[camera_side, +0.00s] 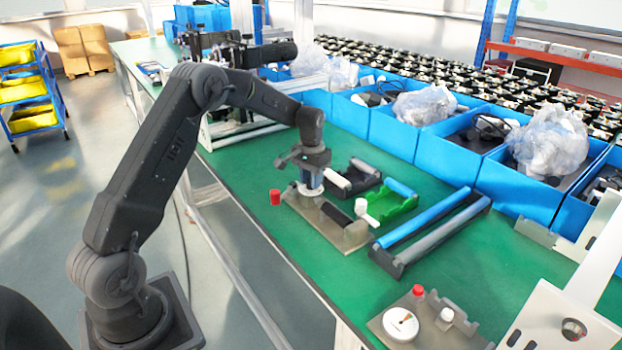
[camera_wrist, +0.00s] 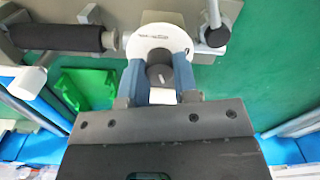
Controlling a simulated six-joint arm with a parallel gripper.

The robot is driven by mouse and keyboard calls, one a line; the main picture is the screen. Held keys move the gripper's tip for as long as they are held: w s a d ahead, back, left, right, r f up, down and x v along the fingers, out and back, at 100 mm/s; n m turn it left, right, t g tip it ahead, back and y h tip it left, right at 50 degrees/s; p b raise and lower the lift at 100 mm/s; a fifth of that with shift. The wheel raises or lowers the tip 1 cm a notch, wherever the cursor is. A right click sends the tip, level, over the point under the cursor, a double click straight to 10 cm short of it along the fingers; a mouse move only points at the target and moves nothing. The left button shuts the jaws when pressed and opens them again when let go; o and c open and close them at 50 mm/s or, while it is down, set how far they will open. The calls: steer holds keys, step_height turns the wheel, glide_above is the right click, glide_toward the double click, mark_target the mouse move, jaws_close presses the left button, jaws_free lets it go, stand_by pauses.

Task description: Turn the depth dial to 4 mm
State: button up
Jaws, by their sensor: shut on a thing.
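In the wrist view a round white dial (camera_wrist: 161,40) with small dark markings, too small to read, sits in front of my gripper (camera_wrist: 160,70). The two blue-grey fingers are shut on its grey knob (camera_wrist: 157,77), one at each side. In the side view my gripper (camera_side: 311,183) points down over this white dial (camera_side: 301,192) at the far end of a grey base plate (camera_side: 325,226). The arm and fingers hide much of the dial there. Its setting cannot be read.
A black roller (camera_wrist: 70,37) and a metal lever (camera_wrist: 214,36) flank the dial. Green and blue roller holders lie to the right. Another round white dial (camera_side: 400,324) is on a separate plate at front right.

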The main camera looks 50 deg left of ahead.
steer(key=m, duration=0.5)
steer(key=shift+m, duration=0.4)
stand_by(0.4)
steer(key=o, duration=0.9)
step_height(320, 180, up, 14)
steer(key=shift+f, duration=0.1)
stand_by(0.3)
